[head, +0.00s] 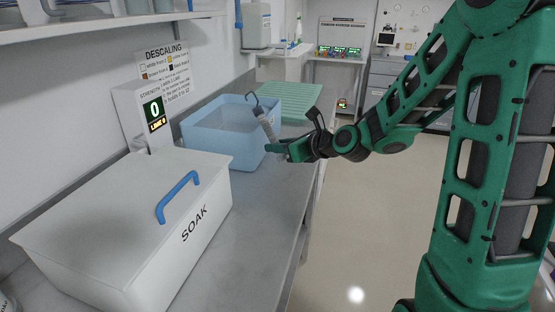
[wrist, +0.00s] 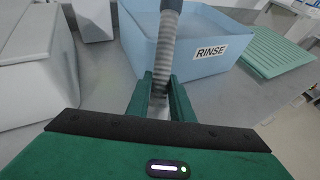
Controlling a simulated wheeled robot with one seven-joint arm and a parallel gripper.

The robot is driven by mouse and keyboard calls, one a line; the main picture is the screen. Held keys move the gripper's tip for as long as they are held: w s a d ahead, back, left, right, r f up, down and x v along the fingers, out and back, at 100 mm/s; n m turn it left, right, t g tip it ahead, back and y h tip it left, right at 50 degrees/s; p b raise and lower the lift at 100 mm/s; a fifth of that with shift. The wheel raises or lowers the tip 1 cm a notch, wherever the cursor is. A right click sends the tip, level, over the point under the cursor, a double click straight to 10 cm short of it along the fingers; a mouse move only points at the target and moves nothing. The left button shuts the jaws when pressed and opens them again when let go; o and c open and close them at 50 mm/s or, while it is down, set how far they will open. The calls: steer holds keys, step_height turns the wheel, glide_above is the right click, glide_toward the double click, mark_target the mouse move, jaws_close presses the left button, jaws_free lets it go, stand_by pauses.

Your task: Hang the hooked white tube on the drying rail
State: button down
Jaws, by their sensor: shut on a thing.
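My gripper (head: 281,149) is shut on the hooked tube (head: 266,123), a pale grey-white ribbed tube with a dark hook at its top. The tube stands nearly upright, leaning a little, in front of the blue rinse bin's right side. In the wrist view the ribbed tube (wrist: 168,45) rises from between the two green fingers (wrist: 161,98), and its upper end is out of the picture. The drying rail cannot be made out for sure in either view.
The blue bin (head: 205,130) marked RINSE stands behind the tube. A lidded white SOAK box (head: 130,215) with a blue handle stands at the near left. A green ribbed mat (head: 292,97) lies beyond the bin. A dosing unit (head: 140,115) stands by the wall. Open floor lies right.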

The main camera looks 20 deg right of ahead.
steer(key=shift+w+d+f, duration=0.2)
steer(key=shift+w+f, duration=0.2)
steer(key=shift+f, duration=0.55)
steer(key=shift+w+d+f, duration=0.15)
steer(key=shift+w+f, duration=0.3)
steer(key=shift+f, duration=0.45)
steer(key=shift+w+d+f, duration=0.2)
steer(key=shift+w+f, duration=0.2)
steer(key=shift+f, duration=0.55)
steer(key=c, duration=1.6)
jaws_free()
